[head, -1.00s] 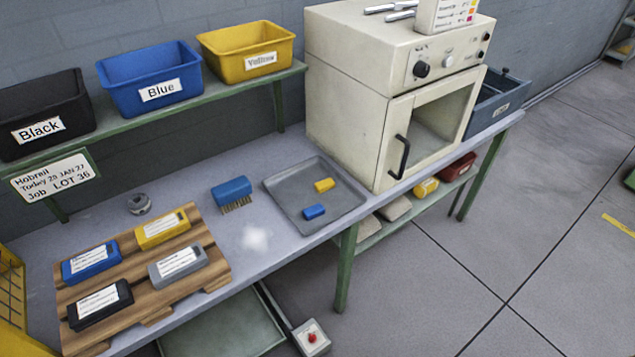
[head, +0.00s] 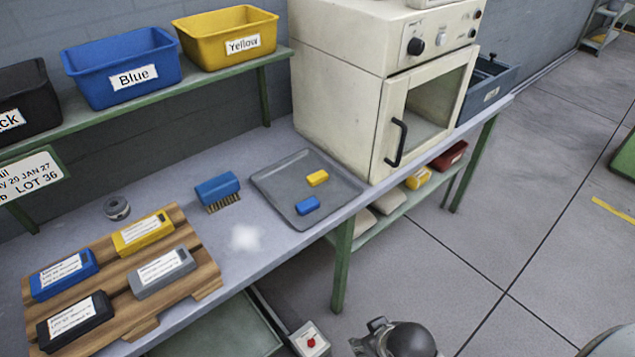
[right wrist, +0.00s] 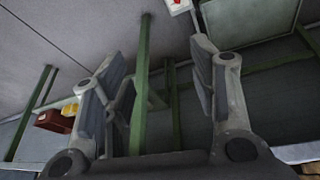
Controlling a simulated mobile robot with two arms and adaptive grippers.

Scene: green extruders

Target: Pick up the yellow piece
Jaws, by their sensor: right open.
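The small yellow piece (head: 317,178) lies on the grey tray (head: 275,202) on the bench, just behind a small blue piece (head: 307,205). Nothing touches the yellow piece. My right gripper (right wrist: 157,62) is open and empty in the right wrist view, its fingers spread to either side, with bench legs and floor beyond. Part of my right arm shows at the bottom of the head view, over the floor and below the bench front. My left gripper is not in view.
A cream oven (head: 375,100) stands right of the tray. A blue brush (head: 217,188) and a wooden board (head: 205,279) with several labelled blocks are to its left. Black, blue (head: 122,70) and yellow (head: 226,40) bins sit on the shelf above. The bench front edge is open.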

